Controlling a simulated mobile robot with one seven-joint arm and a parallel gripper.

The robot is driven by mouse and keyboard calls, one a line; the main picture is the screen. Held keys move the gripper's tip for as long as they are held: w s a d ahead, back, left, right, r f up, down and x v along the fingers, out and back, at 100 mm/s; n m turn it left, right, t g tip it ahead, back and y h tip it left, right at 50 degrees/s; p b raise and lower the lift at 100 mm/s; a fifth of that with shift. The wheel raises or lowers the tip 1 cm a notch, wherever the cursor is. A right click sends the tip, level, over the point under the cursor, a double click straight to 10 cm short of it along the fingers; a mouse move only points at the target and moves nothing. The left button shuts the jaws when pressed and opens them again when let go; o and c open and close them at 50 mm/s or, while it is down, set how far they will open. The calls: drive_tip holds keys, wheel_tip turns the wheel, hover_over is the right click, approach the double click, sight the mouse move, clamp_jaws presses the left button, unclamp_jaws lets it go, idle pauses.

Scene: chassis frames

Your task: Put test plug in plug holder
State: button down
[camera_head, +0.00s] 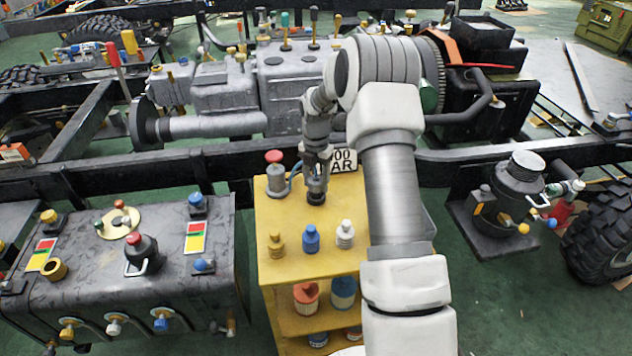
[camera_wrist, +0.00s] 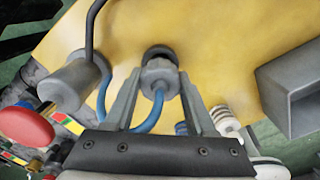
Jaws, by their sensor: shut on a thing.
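The test plug is a grey hexagonal piece with a black end (camera_wrist: 160,62) and a blue cable trailing back. My gripper (camera_wrist: 159,78) is shut on it, with one finger on each side. In the head view my gripper (camera_head: 318,172) points down over the yellow cart top, with the dark plug (camera_head: 316,196) at its lower end. I cannot tell whether the plug touches the cart top. No part is clearly recognisable as the plug holder. A grey hollow rectangular box (camera_wrist: 296,100) stands at the right in the wrist view and may be it.
On the yellow cart (camera_head: 270,225) stand a red-topped grey cylinder (camera_head: 276,176) and brass, blue (camera_head: 311,239) and white (camera_head: 345,234) bottles. A lettered plate (camera_head: 344,161) is behind my gripper. The black chassis rail (camera_head: 225,165) runs behind the cart; a grey tank (camera_head: 110,265) is at left.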

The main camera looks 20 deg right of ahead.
drive_tip(key=shift+r, duration=0.1)
drive_tip(key=shift+f, duration=0.2)
drive_tip(key=shift+c, duration=1.1)
unclamp_jaws()
drive_tip(key=shift+r, duration=0.1)
